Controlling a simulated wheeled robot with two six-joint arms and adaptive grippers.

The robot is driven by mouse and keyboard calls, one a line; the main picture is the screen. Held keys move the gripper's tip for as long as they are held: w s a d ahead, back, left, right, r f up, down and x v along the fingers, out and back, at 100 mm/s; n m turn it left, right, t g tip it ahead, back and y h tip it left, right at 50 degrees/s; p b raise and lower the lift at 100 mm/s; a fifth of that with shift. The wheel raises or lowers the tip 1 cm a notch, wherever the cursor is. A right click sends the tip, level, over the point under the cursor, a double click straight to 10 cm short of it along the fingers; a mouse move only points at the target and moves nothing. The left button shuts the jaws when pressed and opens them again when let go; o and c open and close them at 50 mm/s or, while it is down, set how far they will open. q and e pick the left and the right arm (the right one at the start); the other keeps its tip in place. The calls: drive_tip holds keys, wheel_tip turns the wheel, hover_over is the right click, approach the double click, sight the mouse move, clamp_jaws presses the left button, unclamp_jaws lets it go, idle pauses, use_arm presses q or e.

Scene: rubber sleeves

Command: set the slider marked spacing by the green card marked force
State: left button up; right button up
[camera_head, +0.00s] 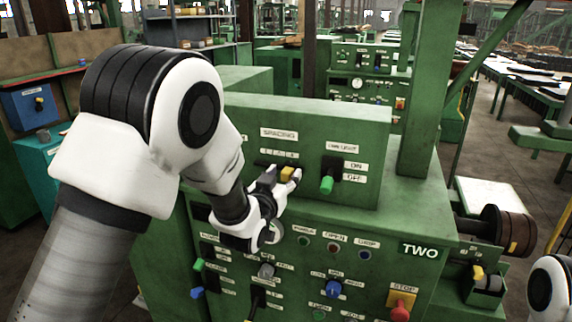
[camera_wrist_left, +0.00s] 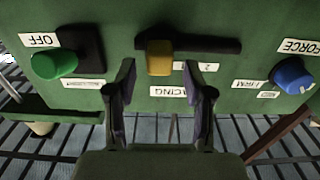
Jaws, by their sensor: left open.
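The slider marked SPACING has a yellow knob (camera_head: 287,173) on the upper green panel, under its label. In the left wrist view the yellow knob (camera_wrist_left: 159,57) sits on a dark horizontal slot (camera_wrist_left: 205,45), left of the slot's middle. My left gripper (camera_wrist_left: 161,92) is open, its two fingers apart on either side of the knob's line, with the knob just beyond the tips. I cannot tell if they touch it. In the left wrist view a blue knob (camera_wrist_left: 293,75) is by a label FORCE (camera_wrist_left: 299,47). I make out no green card. My right gripper is not in view.
A green switch lever (camera_head: 327,184) with ON and OFF labels stands close right of the slider. Below are several buttons, levers, a blue knob (camera_head: 333,289) and a red-topped STOP button (camera_head: 400,304). A green post (camera_head: 418,100) rises at the right.

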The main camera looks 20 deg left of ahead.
sight(279, 161)
use_arm(q)
drive_tip(key=shift+w+r+p, duration=0.15)
drive_tip(key=shift+w+p, duration=0.2)
drive_tip(key=shift+w, duration=0.75)
drive_tip(key=shift+w+d, duration=0.1)
drive_tip(key=shift+w, duration=0.1)
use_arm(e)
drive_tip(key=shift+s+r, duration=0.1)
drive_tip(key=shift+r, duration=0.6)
